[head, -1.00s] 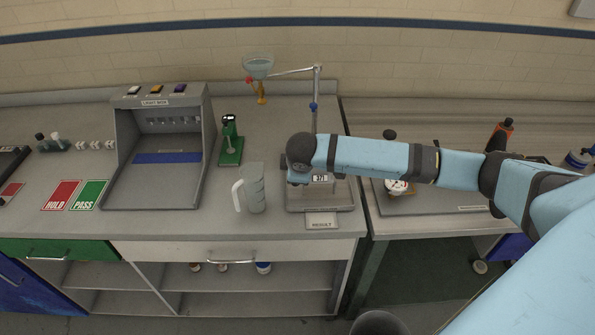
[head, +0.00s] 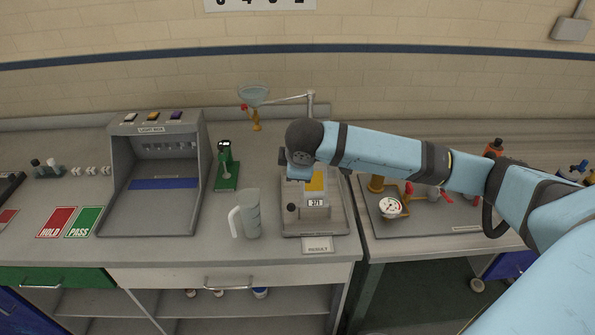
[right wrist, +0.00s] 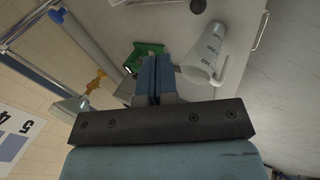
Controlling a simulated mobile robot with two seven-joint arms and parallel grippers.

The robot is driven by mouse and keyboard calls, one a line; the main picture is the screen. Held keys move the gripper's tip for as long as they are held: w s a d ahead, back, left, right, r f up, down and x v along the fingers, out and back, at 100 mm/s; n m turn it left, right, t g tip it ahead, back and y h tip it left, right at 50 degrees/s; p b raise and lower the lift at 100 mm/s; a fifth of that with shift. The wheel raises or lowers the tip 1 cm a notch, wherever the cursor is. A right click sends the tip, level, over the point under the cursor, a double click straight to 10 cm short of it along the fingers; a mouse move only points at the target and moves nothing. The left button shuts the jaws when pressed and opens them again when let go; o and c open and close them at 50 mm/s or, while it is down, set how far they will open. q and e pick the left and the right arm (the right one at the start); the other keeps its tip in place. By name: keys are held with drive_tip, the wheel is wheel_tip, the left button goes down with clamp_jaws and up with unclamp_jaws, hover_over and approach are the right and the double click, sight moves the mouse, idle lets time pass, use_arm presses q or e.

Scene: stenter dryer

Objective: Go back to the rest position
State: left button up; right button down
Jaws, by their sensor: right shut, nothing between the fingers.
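My right arm reaches in from the right in the head view. Its dark rounded wrist hangs over the back of the balance (head: 333,226), and the gripper (head: 299,174) below it is mostly hidden. In the right wrist view the two blue fingers of my right gripper (right wrist: 153,62) lie together, shut with nothing between them. They point over the bench, between the green stand (right wrist: 148,50) and the clear jug (right wrist: 207,57). My left gripper is in neither view.
The balance, with a yellow piece (head: 316,183) on it, stands right of the jug (head: 249,214). Behind are a green stand (head: 226,170) and a funnel (head: 253,95) on an arm. A light box (head: 160,190) is left. A gauge (head: 390,207) stands on the right bench.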

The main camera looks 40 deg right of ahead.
idle(0.4)
drive_tip(key=s+a+f+m+t+y, duration=0.1)
drive_tip(key=s+a+f+y, duration=0.25)
drive_tip(key=a+f, duration=0.45)
drive_tip(key=s+a+f+m+t+y, duration=0.1)
drive_tip(key=s+a+f+y, duration=0.25)
drive_tip(key=a+f, duration=0.4)
drive_tip(key=s+f+m+t, duration=0.1)
drive_tip(key=s+f+m, duration=0.1)
drive_tip(key=s+f, duration=0.3)
drive_tip(key=s+f+m+t+h, duration=0.1)
drive_tip(key=s+f, duration=0.4)
drive_tip(key=s, duration=0.7)
drive_tip(key=m+t, duration=0.1)
drive_tip(key=m, duration=0.1)
drive_tip(key=shift+s+d+m+t, duration=0.3)
drive_tip(key=shift+d, duration=0.1)
